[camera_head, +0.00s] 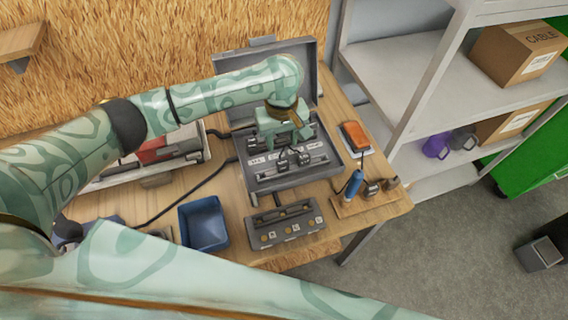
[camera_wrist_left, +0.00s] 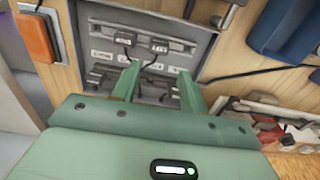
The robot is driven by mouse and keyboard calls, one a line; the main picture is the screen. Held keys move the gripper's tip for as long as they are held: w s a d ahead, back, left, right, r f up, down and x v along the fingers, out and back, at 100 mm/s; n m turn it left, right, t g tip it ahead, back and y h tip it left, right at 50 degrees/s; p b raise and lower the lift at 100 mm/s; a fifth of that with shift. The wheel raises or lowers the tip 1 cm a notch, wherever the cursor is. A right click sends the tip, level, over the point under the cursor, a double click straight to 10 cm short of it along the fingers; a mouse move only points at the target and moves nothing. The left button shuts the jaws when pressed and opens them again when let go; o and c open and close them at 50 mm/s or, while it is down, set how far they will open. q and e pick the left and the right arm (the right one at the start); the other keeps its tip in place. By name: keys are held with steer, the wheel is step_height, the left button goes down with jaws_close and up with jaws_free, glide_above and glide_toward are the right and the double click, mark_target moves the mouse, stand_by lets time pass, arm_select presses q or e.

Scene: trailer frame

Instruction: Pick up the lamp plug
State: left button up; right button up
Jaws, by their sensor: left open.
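Two small black plugs sit side by side in an open grey case (camera_head: 262,185) on the bench. In the head view one plug (camera_head: 282,165) is at the left and the other (camera_head: 303,159) at the right. The wrist view shows both plugs, one (camera_wrist_left: 125,38) at the left and one (camera_wrist_left: 158,46) at the right, with cords. The small labels are too blurred to tell which is the lamp plug. My left gripper (camera_head: 290,145) is over the case, pointing down. Its fingers (camera_wrist_left: 160,72) are apart with nothing held between them. My right gripper is out of view.
A blue bin (camera_head: 203,224) and a grey socket box (camera_head: 286,226) stand in front of the case. An orange item (camera_head: 355,135) and a wooden block with a blue-handled tool (camera_head: 353,185) are at the right. Shelves (camera_head: 425,85) stand beyond the bench's right edge.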

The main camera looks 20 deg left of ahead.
mark_target(283, 161)
arm_select(q)
steer(key=f, duration=0.2)
steer(key=f+b, duration=0.1)
steer(key=f, duration=0.3)
steer(key=shift+w+b, duration=0.35)
steer(key=shift+b, duration=0.05)
steer(key=shift+s+f, duration=0.1)
steer(key=shift+s, duration=0.05)
step_height(283, 161, down, 5)
steer(key=b, duration=0.3)
steer(key=shift+s+d, duration=0.1)
steer(key=c, duration=0.5)
